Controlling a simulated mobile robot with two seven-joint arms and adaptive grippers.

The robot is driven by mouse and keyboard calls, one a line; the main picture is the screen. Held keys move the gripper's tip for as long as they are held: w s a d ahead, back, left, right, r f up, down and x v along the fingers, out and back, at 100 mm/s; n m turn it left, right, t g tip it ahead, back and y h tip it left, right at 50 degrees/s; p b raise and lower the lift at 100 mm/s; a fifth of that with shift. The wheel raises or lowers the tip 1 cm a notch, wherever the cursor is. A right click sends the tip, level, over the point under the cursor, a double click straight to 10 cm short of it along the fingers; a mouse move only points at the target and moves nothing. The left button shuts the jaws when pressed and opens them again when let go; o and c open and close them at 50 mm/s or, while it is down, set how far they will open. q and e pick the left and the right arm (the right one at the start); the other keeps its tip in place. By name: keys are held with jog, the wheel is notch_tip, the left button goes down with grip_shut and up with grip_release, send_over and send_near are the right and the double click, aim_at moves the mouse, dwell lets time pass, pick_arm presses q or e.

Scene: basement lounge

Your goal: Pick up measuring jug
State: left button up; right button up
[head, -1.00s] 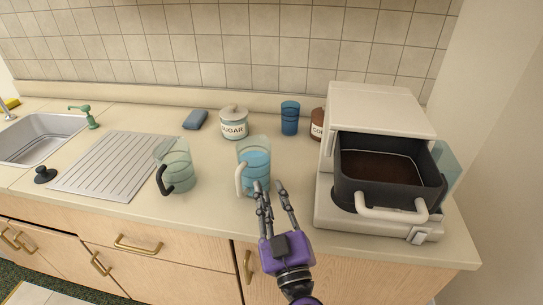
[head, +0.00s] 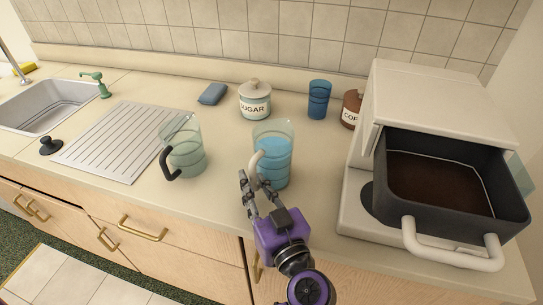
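A clear jug with a white handle (head: 275,160), partly filled with blue liquid, stands upright on the counter. A second clear jug with a black handle (head: 187,150) stands to its left and looks empty. I cannot tell by markings which is the measuring jug.
A coffee machine (head: 440,100) with its dark drawer (head: 445,215) pulled out stands close on the right. Behind are a sugar jar (head: 255,103), a blue cup (head: 319,100), a brown jar (head: 351,108) and a sponge (head: 212,94). A drainboard (head: 122,140) and sink (head: 45,105) lie left.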

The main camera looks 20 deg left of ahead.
pick_arm(q)
jog(key=shift+w+a+f, duration=0.1)
jog(key=shift+w+a, duration=0.2)
jog(key=shift+w, duration=0.15)
jog(key=shift+w+a, duration=0.15)
jog(key=shift+r, duration=0.2)
jog(key=shift+s+r, duration=0.1)
jog(key=shift+s, duration=0.3)
jog(key=shift+c, duration=1.2)
grip_shut()
pick_arm(e)
jog(key=shift+s+f, duration=0.1)
jog(key=shift+f, duration=0.15)
jog(key=shift+a, duration=0.1)
jog(key=shift+w+r, duration=0.1)
jog(key=shift+w, duration=0.25)
